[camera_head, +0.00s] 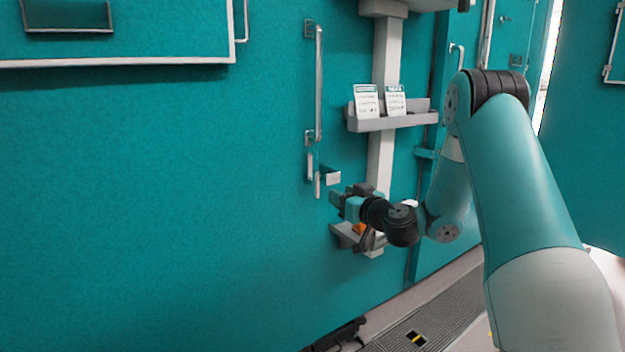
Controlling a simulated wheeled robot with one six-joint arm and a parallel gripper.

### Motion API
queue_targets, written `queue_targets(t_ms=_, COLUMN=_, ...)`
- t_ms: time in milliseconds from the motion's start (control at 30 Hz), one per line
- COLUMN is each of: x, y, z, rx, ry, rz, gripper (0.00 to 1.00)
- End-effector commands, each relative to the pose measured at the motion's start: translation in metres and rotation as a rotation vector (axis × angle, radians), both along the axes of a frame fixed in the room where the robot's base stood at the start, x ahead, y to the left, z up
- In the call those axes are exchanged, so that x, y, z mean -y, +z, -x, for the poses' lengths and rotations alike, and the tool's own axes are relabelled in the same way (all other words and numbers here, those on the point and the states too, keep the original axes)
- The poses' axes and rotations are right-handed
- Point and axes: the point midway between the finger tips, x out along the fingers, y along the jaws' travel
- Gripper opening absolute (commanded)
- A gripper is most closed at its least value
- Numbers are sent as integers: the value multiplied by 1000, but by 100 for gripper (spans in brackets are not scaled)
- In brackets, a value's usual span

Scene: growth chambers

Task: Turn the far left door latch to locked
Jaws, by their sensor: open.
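The large teal door (160,190) fills the left and middle of the head camera view. It has a long vertical metal pull handle (318,85) near its right edge. My gripper (337,203) is just right of and slightly below the latch, pointing left toward the door. Its jaws are open, with nothing seen between them. It looks apart from the latch, but the depth gap is hard to judge. The latch's exact turn position is too small to tell.
A grey shelf (390,122) with two printed cards stands on a pale post right of the handle. A floor grate (430,315) lies below. The door face left of the latch is clear.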

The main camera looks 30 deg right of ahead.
Motion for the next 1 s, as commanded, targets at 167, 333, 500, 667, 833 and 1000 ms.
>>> queue_targets(t_ms=167, x=-4, y=7, z=-43, rx=2, ry=6, rz=2, gripper=43)
queue_targets(t_ms=333, x=-6, y=6, z=-81, rx=3, ry=6, rz=2, gripper=43)
queue_targets(t_ms=500, x=-6, y=3, z=-112, rx=1, ry=5, rz=1, gripper=43)
queue_targets(t_ms=667, x=-6, y=1, z=-129, rx=0, ry=3, rz=1, gripper=43)
queue_targets(t_ms=833, x=-6, y=0, z=-135, rx=-1, ry=2, rz=0, gripper=43)
queue_targets(t_ms=1000, x=-6, y=0, z=-135, rx=-1, ry=2, rz=-1, gripper=43)
